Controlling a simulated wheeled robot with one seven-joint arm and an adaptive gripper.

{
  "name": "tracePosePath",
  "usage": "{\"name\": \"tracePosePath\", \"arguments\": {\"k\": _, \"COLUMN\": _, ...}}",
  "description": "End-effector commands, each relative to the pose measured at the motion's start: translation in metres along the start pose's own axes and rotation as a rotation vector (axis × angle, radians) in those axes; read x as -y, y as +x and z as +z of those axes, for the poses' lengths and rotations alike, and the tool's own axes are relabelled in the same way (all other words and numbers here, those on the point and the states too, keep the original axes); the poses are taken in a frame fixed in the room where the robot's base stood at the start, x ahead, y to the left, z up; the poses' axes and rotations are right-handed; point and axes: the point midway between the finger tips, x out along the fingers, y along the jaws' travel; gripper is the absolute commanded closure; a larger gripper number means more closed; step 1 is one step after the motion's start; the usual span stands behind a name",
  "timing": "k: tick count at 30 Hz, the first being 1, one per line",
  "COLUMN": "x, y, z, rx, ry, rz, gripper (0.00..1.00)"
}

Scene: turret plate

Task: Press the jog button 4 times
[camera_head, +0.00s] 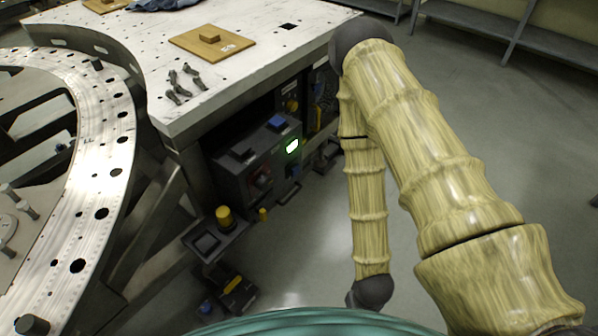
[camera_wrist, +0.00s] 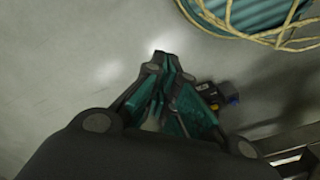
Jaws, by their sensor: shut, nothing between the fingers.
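A dark grey control box (camera_head: 245,178) stands under the white table's edge in the head view. No readable label shows which one is the jog button. My gripper (camera_wrist: 164,60) is shut and empty in the wrist view, over grey floor and apart from the controls. In the head view my gripper does not show.
The white table (camera_head: 270,45) holds a wooden board (camera_head: 228,44) and dark metal parts (camera_head: 184,84). A curved perforated metal ring (camera_head: 100,160) fills the left. A dark unit with a yellow part (camera_head: 234,285) lies low in front. Floor on the right is clear.

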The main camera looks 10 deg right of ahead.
Motion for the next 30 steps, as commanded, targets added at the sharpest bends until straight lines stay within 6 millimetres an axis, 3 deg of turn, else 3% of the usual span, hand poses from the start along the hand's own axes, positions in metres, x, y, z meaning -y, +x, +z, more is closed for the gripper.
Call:
{"name": "tracePosePath", "arguments": {"k": 5, "x": 0.005, "y": 0.018, "z": -0.043, "rx": -0.065, "ry": 0.020, "rz": -0.054, "gripper": 1.00}}
{"name": "tracePosePath", "arguments": {"k": 9, "x": 0.013, "y": 0.035, "z": -0.110, "rx": -0.163, "ry": 0.042, "rz": -0.136, "gripper": 1.00}}
{"name": "tracePosePath", "arguments": {"k": 14, "x": 0.018, "y": 0.042, "z": -0.195, "rx": -0.285, "ry": 0.057, "rz": -0.233, "gripper": 1.00}}
{"name": "tracePosePath", "arguments": {"k": 18, "x": 0.016, "y": 0.037, "z": -0.270, "rx": -0.392, "ry": 0.061, "rz": -0.308, "gripper": 1.00}}
{"name": "tracePosePath", "arguments": {"k": 24, "x": 0.002, "y": 0.016, "z": -0.362, "rx": -0.527, "ry": 0.054, "rz": -0.390, "gripper": 1.00}}
{"name": "tracePosePath", "arguments": {"k": 30, "x": -0.011, "y": -0.005, "z": -0.415, "rx": -0.606, "ry": 0.042, "rz": -0.431, "gripper": 1.00}}
